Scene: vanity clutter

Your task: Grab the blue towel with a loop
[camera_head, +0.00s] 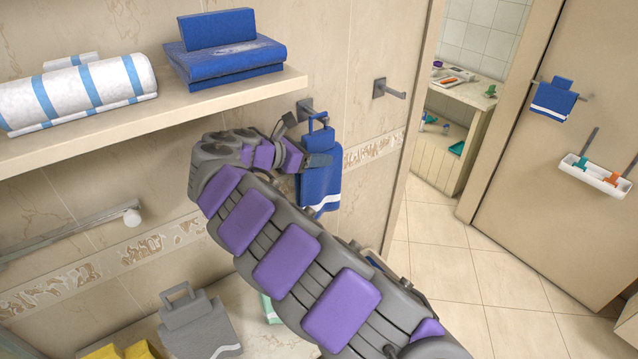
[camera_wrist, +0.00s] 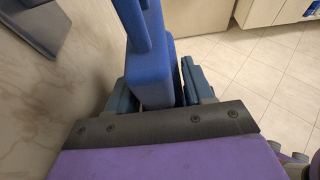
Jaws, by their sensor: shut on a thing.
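The blue towel with a loop (camera_head: 321,190) hangs at the wall hook (camera_head: 304,108), its loop at the top and a white stripe near its lower edge. My gripper (camera_head: 303,148) is beside its upper part, with one finger across the front of it. In the wrist view, the towel (camera_wrist: 153,68) rises between the blue-grey finger pads of my gripper (camera_wrist: 158,90), which is shut on it. Whether the loop still rests on the hook is hard to tell.
A shelf (camera_head: 180,112) above left holds folded blue towels (camera_head: 228,62) and a striped white roll (camera_head: 80,92). An empty hook (camera_head: 390,90) is to the right. Another small blue towel (camera_head: 553,100) hangs on the door. A grey towel with a loop (camera_head: 200,325) lies below.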

